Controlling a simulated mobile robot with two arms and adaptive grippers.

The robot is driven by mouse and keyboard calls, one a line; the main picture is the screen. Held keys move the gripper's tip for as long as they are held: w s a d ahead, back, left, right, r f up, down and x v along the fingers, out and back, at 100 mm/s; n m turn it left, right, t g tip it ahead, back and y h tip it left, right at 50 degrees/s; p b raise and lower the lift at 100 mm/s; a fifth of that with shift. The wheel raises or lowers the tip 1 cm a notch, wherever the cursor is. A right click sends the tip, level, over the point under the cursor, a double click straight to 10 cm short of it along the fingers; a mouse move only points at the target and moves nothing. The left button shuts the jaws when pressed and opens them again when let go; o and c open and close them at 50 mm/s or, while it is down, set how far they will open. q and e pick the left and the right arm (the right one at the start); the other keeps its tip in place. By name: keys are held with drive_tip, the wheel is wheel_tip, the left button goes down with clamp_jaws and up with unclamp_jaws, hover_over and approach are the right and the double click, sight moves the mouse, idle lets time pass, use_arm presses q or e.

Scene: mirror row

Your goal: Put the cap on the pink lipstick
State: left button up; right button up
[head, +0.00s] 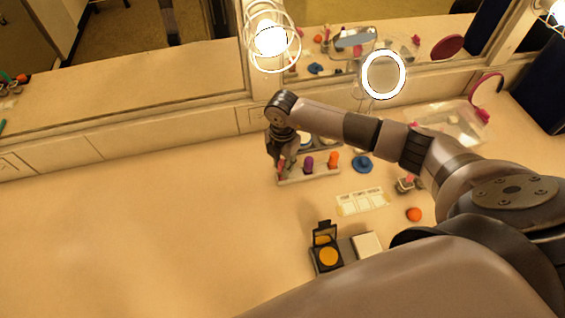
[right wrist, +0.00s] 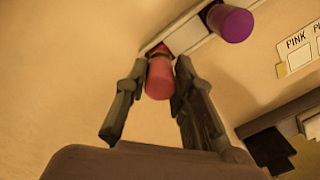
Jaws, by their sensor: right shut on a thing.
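My right gripper (head: 282,170) is over the left end of a pale holder (head: 300,180) in the head view. In the right wrist view the right gripper (right wrist: 160,72) is shut on a pink cap (right wrist: 159,80), one finger on each side. A darker red part shows just beyond the cap, at the end of the holder (right wrist: 180,32). I cannot tell whether the cap is fully seated on the pink lipstick, whose body is mostly hidden. My left gripper is not in view.
A purple lipstick (head: 308,164) and an orange one (head: 333,159) stand in the same holder.

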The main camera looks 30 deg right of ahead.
drive_tip(key=shift+f+b, duration=0.3)
drive_tip(key=shift+f, duration=0.25)
idle(1.0)
drive_tip(key=o, duration=0.8)
drive_tip(key=shift+o, duration=0.6)
drive_tip(key=o, duration=0.4)
drive_tip(key=shift+r, duration=0.1)
drive_tip(key=shift+r+p, duration=2.85)
drive_tip(key=shift+r, duration=0.65)
